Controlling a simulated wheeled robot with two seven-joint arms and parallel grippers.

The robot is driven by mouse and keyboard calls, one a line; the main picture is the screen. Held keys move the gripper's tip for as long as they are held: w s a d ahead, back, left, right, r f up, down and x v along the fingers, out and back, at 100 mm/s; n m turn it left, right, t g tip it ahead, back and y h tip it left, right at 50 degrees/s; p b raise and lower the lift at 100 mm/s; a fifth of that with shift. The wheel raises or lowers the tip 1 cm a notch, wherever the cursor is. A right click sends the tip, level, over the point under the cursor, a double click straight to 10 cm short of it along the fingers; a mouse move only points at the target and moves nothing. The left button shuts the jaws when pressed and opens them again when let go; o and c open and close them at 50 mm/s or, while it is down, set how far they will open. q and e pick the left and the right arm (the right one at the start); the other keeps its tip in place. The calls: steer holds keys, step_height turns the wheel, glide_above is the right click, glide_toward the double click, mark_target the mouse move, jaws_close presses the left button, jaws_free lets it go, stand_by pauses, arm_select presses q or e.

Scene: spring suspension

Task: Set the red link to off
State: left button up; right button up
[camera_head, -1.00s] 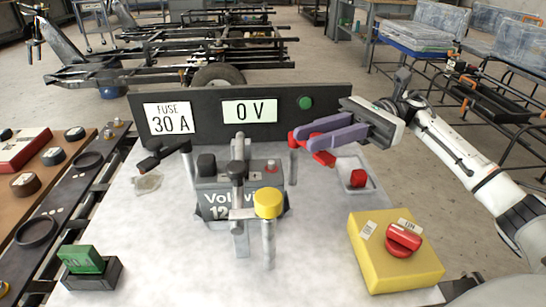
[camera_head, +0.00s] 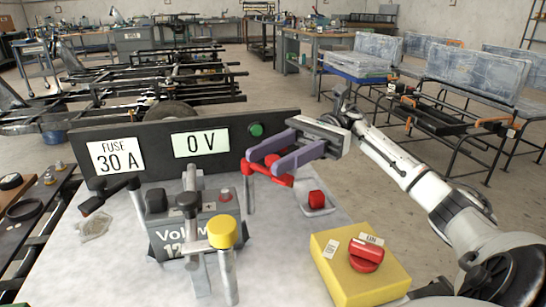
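The red link (camera_head: 256,168) is a red lever on top of a metal post behind the battery (camera_head: 187,232). It points to the right, with a red grip at its end. My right gripper (camera_head: 263,161), with purple fingers, comes in from the right over the link. Its fingers are apart, and a bit of red shows between their tips. I cannot tell whether they grip it. The board behind carries a "0 V" display (camera_head: 201,144), a "FUSE 30 A" label (camera_head: 115,158) and a green round light (camera_head: 256,129). My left gripper is out of view.
A black-handled lever (camera_head: 110,196) stands left of the battery, and a yellow-capped post (camera_head: 222,231) in front. A yellow box (camera_head: 360,265) with a red knob sits at front right. A red button (camera_head: 317,199) lies in a tray right of the link.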

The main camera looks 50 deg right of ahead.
steer(key=shift+d, duration=0.25)
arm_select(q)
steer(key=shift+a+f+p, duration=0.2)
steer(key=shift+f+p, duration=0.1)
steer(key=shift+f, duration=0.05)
arm_select(e)
steer(key=d, duration=0.7)
steer(key=shift+s, duration=0.15)
